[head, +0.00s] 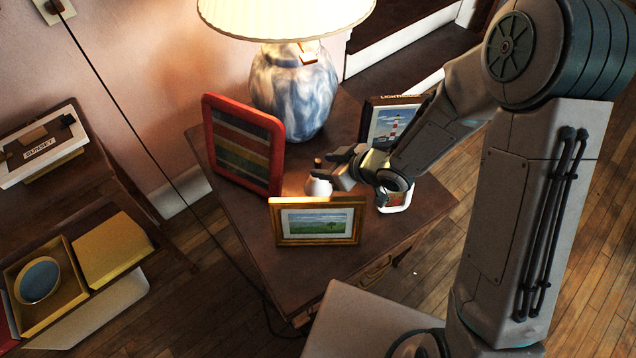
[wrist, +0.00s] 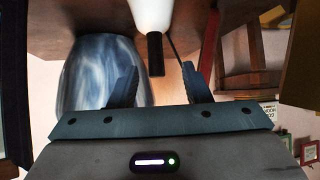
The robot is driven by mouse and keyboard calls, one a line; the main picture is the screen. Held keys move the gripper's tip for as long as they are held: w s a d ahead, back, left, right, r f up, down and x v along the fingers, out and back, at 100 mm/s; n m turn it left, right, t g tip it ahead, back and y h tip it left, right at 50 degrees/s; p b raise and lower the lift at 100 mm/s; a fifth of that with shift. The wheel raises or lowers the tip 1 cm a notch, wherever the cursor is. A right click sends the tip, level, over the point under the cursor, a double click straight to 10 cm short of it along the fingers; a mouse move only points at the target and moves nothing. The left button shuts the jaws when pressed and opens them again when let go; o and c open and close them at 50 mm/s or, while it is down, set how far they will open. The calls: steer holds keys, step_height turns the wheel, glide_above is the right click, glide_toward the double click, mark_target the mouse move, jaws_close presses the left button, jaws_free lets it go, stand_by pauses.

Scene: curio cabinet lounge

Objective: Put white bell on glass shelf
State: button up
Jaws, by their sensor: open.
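The white bell (head: 318,187) stands upright on the dark wooden side table (head: 398,228), among picture frames and in front of the lamp. Its dark handle points up. My gripper (head: 332,167) is open at the bell's right side, close to the handle. In the wrist view, which looks upside down, the white bell (wrist: 151,14) hangs from the top, and its black handle reaches between the two spread fingers of my gripper (wrist: 160,78). A gap shows on both sides of the handle. I cannot make out a glass shelf in either view.
A red frame (head: 242,145) stands left of the bell, a gold frame (head: 317,221) in front, a lighthouse picture (head: 391,125) behind right. A blue-white lamp (head: 292,90) stands behind. A small white-rimmed item (head: 397,203) is under my wrist. Wooden shelving (head: 85,205) holds boxes at left.

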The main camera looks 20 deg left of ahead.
steer(key=b+x, duration=0.1)
steer(key=x, duration=0.4)
steer(key=shift+w+a+f, duration=0.25)
steer(key=shift+f, duration=0.05)
jaws_close()
